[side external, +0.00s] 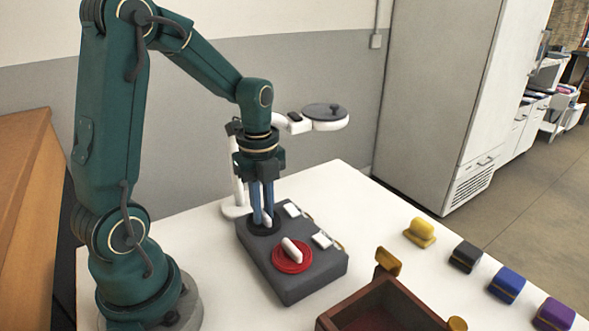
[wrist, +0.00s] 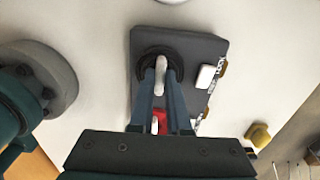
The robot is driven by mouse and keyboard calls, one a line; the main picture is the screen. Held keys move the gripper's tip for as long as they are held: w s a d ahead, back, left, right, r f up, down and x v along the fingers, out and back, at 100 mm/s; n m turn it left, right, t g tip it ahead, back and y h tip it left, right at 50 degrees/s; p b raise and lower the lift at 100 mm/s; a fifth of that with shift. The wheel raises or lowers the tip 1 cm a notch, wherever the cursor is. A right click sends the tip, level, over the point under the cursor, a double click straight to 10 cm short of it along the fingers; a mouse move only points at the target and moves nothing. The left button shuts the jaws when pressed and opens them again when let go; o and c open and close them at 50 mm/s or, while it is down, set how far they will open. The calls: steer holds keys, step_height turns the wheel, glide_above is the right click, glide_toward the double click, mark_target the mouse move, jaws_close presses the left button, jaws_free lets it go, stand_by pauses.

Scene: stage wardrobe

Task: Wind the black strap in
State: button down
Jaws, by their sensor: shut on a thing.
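A dark grey box (side external: 316,283) lies on the white table, with a black dial (side external: 254,231) and a red dial (side external: 292,265) on top. Each dial has a raised white grip bar. My gripper (side external: 265,219) points down over the black dial, its two blue fingers shut on that dial's white bar (wrist: 161,76). The wrist view shows the bar between the fingertips, lengthwise in the picture. The red dial (wrist: 159,121) is partly hidden there by a finger. White tabs (side external: 292,209) with tan ends sit along the box's right edge. I cannot make out a black strap itself.
A white stand with a round grey top (side external: 325,112) rises behind my gripper. A brown open box (side external: 350,312) is at the front. Yellow (side external: 420,232), black (side external: 465,257), blue (side external: 507,285) and purple (side external: 554,314) pieces line the table's right side.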

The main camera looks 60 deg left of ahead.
steer(key=shift+m, duration=0.4)
steer(key=c, duration=0.9)
jaws_free()
steer(key=shift+r, duration=2.6)
